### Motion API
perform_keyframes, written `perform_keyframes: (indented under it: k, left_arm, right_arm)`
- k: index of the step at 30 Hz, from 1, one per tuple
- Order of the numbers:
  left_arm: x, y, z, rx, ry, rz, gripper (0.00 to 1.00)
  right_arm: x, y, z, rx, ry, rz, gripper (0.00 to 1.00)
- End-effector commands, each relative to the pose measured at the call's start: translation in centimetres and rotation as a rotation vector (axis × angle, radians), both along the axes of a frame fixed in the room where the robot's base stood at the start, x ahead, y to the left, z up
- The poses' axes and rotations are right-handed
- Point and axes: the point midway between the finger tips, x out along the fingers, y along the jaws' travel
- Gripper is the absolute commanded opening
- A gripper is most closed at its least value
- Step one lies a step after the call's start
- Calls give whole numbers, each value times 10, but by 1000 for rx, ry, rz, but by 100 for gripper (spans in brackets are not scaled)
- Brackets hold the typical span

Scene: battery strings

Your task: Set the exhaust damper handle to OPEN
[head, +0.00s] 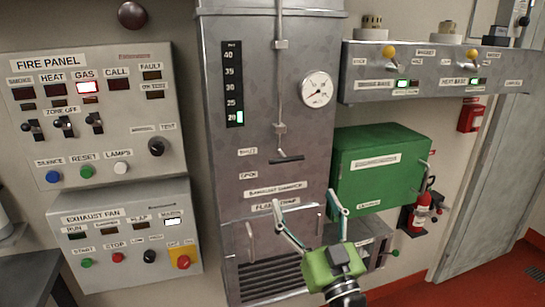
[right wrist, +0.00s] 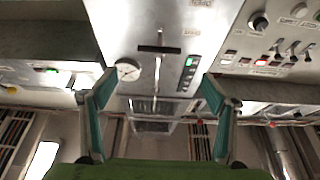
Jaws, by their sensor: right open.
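The exhaust damper handle (head: 287,158) is a dark horizontal bar at the lower end of a vertical rod (head: 280,85) on the grey duct. It stands about level with the upper label (head: 247,152), which seems to read SHUT, and above the OPEN label (head: 248,176). My right gripper (head: 305,199) is open and empty, below the handle and apart from it. In the right wrist view, which is upside down, the handle (right wrist: 159,49) shows beyond the spread fingers (right wrist: 157,80). My left gripper is not in view.
A round gauge (head: 317,90) and a lit scale (head: 233,84) flank the rod. A green box (head: 380,165) stands out on the right. The fire panel (head: 92,115) and exhaust fan panel (head: 128,240) are on the left. The duct front around the handle is clear.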

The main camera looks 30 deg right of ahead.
Motion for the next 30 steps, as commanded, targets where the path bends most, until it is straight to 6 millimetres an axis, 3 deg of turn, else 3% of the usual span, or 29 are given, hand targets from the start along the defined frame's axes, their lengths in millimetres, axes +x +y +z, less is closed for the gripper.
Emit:
perform_keyframes:
  k: [18, 24, 30]
  left_arm:
    - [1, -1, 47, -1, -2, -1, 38]
    - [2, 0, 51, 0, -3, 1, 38]
    - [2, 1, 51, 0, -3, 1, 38]
  right_arm:
    - [103, -24, 46, 1, 2, 2, 79]
    - [118, -27, 50, 1, 3, 2, 79]
    - [120, -28, 49, 1, 3, 2, 79]
